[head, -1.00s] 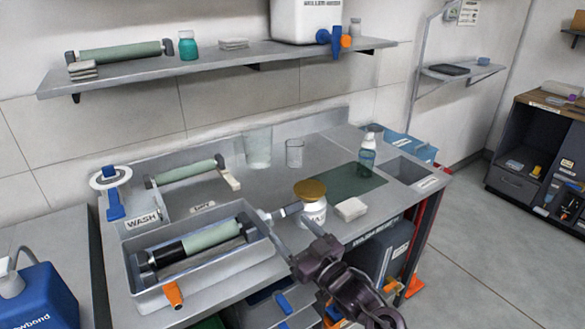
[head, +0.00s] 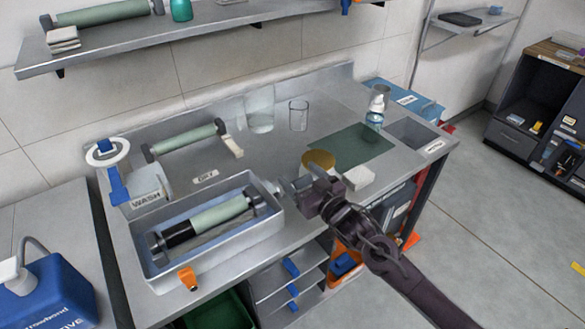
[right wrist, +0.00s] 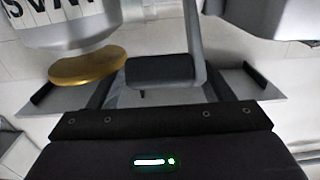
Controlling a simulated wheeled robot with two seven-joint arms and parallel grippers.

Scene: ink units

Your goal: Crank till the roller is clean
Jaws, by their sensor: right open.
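The roller (head: 220,213) lies in the grey wash tray (head: 215,250). Its left part is black with ink and its right part is pale green. My right gripper (head: 306,190) is at the tray's right end, by the crank, and hides most of it in the head view. In the right wrist view, a dark crank grip (right wrist: 160,70) on a grey arm (right wrist: 194,35) shows between the spread fingers of my right gripper (right wrist: 152,88), which is open. I cannot tell whether they touch it. My left gripper is not in view.
A jar with a gold lid (head: 320,158) stands close behind my right gripper; the lid also shows in the right wrist view (right wrist: 88,68). A white block (head: 358,178) lies right of it. An orange clip (head: 188,278) is on the tray's front. A second roller (head: 187,140) sits behind.

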